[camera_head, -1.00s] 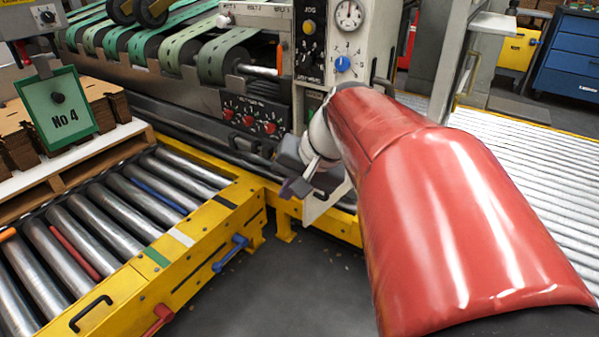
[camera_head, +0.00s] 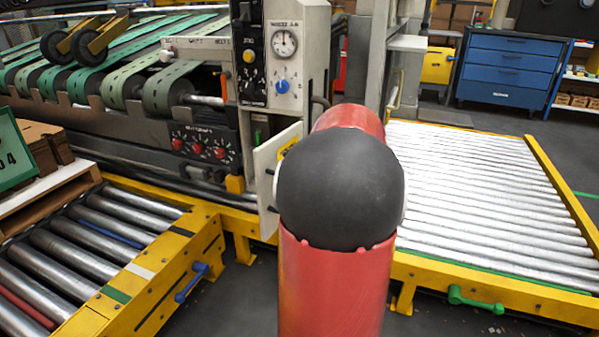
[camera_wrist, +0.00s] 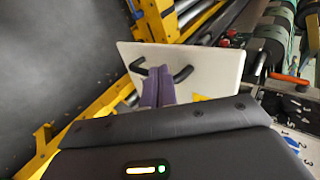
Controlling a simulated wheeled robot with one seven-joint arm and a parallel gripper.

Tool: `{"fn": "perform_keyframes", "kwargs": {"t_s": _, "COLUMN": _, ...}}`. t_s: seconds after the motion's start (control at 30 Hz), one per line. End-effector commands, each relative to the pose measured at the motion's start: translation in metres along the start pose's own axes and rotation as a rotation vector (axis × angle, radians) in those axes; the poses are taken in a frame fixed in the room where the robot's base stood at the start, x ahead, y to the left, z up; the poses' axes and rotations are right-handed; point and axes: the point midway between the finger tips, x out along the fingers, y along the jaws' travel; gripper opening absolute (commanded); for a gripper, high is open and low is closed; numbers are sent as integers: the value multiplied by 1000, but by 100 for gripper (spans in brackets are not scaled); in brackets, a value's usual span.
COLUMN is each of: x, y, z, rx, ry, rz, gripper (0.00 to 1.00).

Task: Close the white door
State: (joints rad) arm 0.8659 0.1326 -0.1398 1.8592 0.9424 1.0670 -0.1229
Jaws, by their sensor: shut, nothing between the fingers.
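The white door (camera_head: 266,172) stands swung out from the grey machine housing below the dial panel, and part of it is hidden behind my arm in the head view. In the wrist view the white door (camera_wrist: 218,68) fills the upper middle as a pale flat panel. A black handle (camera_wrist: 183,74) on it shows on both sides of my fingers. My gripper (camera_wrist: 158,74) is shut and empty, with its purple fingers in front of the handle's middle. I cannot tell whether they touch it. In the head view my gripper is hidden behind my arm.
A yellow-framed roller conveyor (camera_head: 130,255) lies at left and a wider silver roller bed (camera_head: 480,195) at right. The red-knob panel (camera_head: 200,146) is left of the door. A green lever (camera_head: 476,300) sticks out at front right. Grey floor is free between the conveyors.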

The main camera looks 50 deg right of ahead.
Motion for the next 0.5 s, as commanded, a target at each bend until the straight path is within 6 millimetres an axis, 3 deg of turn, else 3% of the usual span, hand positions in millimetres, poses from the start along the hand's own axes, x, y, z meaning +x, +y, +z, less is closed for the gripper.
{"fn": "perform_keyframes", "kwargs": {"t_s": 0.03, "x": 11, "y": 1, "z": 1, "rx": 0, "ry": -4, "rz": 1, "gripper": 0}}
{"fn": "perform_keyframes", "kwargs": {"t_s": 0.2, "x": 29, "y": -18, "z": 1, "rx": -2, "ry": -1, "rz": 0, "gripper": 0}}
{"fn": "perform_keyframes", "kwargs": {"t_s": 0.5, "x": 40, "y": -27, "z": 0, "rx": -1, "ry": 1, "rz": 1, "gripper": 0}}
